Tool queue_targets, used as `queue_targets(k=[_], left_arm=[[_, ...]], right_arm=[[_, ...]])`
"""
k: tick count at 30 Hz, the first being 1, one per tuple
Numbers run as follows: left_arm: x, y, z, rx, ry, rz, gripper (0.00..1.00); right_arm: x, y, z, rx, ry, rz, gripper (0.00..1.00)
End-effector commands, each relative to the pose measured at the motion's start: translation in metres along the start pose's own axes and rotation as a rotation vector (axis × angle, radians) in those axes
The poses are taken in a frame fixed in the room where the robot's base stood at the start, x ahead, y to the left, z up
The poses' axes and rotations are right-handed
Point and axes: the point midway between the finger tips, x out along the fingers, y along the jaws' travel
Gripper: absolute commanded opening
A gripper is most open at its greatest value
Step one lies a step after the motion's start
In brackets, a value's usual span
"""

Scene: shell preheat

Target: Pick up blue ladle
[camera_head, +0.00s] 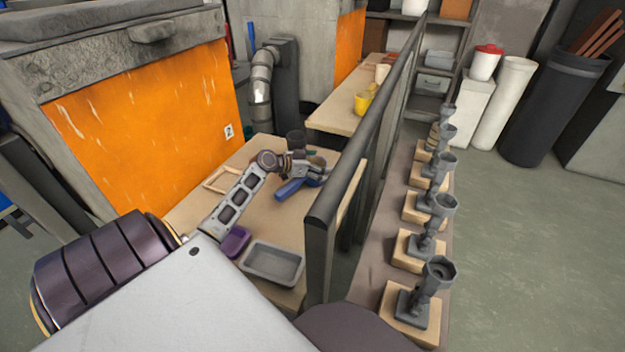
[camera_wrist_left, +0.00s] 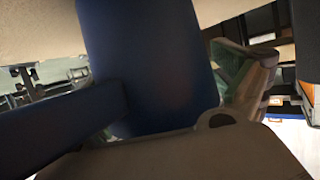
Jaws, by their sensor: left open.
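The blue ladle (camera_head: 290,190) lies on the wooden bench (camera_head: 265,212), near the dark divider rail. My left gripper (camera_head: 312,170) is right at the ladle, and its fingers partly cover it in the head view. In the left wrist view the blue ladle (camera_wrist_left: 150,60) fills the middle at very close range, with a dark blue part reaching to the left edge. One finger of my left gripper (camera_wrist_left: 245,85) shows to the right of the blue part. The jaws are open; whether they touch the ladle I cannot tell. My right gripper does not show.
A grey tray (camera_head: 275,264) and a purple container (camera_head: 234,242) sit at the bench's near end. A wooden frame (camera_head: 222,180) lies by the orange furnace door (camera_head: 150,110). The divider rail (camera_head: 355,150) stands close on the right, with several grey moulds beyond it.

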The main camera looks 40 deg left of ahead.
Motion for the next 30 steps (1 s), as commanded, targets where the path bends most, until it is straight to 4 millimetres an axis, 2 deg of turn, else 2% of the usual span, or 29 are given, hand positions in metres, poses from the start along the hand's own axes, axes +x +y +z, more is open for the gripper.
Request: queue_targets(k=[14,27,30], left_arm=[[0.0002,0.0000,0.0003,-0.001,0.000,0.000,0.95],[0.0002,0.0000,0.0003,-0.001,0.000,0.000,0.38],[0.0002,-0.0001,0.0002,-0.001,0.000,0.000,0.37]], right_arm=[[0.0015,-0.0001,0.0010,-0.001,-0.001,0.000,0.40],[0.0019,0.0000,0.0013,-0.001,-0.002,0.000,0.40],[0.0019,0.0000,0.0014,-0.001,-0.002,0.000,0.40]])
